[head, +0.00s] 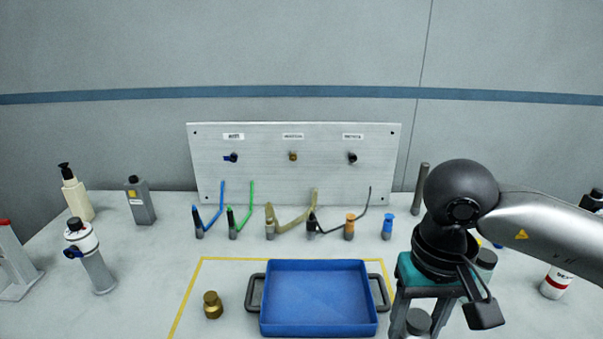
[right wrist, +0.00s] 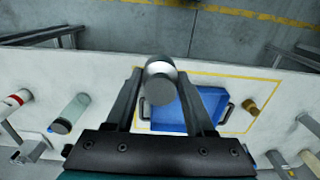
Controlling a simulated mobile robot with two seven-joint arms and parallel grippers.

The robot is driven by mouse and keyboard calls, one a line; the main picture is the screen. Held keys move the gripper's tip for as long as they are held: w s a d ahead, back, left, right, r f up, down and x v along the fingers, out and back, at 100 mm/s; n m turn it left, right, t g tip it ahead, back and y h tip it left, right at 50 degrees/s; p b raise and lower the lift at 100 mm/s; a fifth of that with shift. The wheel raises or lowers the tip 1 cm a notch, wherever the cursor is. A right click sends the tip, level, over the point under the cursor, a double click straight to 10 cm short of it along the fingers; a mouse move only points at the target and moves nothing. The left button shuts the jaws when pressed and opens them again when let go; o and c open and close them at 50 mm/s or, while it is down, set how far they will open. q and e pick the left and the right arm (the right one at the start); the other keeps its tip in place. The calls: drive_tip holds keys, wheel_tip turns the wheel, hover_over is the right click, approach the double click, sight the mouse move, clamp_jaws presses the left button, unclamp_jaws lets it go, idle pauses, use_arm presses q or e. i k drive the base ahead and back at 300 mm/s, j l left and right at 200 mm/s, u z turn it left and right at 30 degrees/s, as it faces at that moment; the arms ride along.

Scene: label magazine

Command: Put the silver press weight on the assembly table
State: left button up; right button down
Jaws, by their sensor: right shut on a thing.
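The silver press weight (right wrist: 160,88) is a short metallic cylinder with a grey top, between the fingers of my right gripper in the right wrist view. In the head view my right gripper (head: 418,318) is at the lower right, pointing down, shut on the weight (head: 418,322), right of the blue tray. The lower part of the weight is cut off by the frame edge there. The pale table (head: 130,310) lies below; I cannot tell how far the weight is above it. My left gripper is not in view.
A blue tray (head: 318,330) with dark handles and a brass weight (head: 212,306) sit inside a yellow outline. Bottles stand at the left, including a cream pump bottle (head: 76,196). Several coloured tools stand before an upright panel (head: 270,180). A red-banded white bottle (head: 556,283) is far right.

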sight(224, 280)
drive_tip(key=i+j+u, duration=0.2)
drive_tip(key=j+u, duration=0.15)
drive_tip(key=i+j+u, duration=0.5)
drive_tip(key=u, duration=0.2)
drive_tip(key=i+l, duration=0.05)
